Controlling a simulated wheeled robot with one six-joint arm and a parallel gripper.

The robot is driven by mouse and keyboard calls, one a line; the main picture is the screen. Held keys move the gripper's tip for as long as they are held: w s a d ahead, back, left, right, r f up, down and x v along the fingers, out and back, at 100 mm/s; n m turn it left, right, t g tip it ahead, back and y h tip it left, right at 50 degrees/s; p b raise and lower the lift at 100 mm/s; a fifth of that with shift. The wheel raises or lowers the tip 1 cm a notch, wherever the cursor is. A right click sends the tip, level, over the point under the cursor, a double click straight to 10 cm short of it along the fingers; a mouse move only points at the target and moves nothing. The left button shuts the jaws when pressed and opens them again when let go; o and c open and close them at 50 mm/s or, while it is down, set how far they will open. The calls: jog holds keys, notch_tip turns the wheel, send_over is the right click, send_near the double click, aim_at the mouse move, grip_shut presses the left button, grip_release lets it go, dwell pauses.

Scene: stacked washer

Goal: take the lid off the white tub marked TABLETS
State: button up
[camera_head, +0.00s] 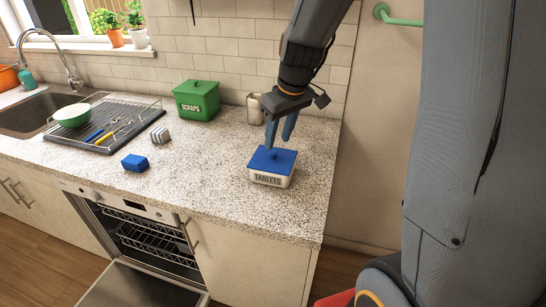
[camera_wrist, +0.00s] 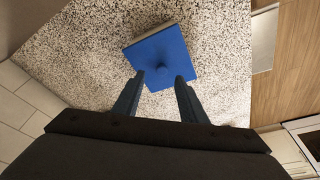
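The white tub marked TABLETS (camera_head: 268,180) stands upright on the speckled counter near its right end. In the wrist view my gripper (camera_wrist: 158,79) is open, with nothing between the fingers. Whether the fingertips touch the lid I cannot tell.
A green SCRAPS bin (camera_head: 197,101) and a metal canister (camera_head: 254,107) stand behind, near the tiled wall. A blue block (camera_head: 135,163) and a striped block (camera_head: 160,135) lie left. A dish rack (camera_head: 105,124) is farther left. The dishwasher door (camera_head: 140,287) hangs open below.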

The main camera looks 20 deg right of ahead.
aim_at(273, 152)
jog(key=shift+p+x, duration=0.95)
jog(key=shift+x, duration=1.55)
jog(key=shift+a, duration=0.2)
grip_shut()
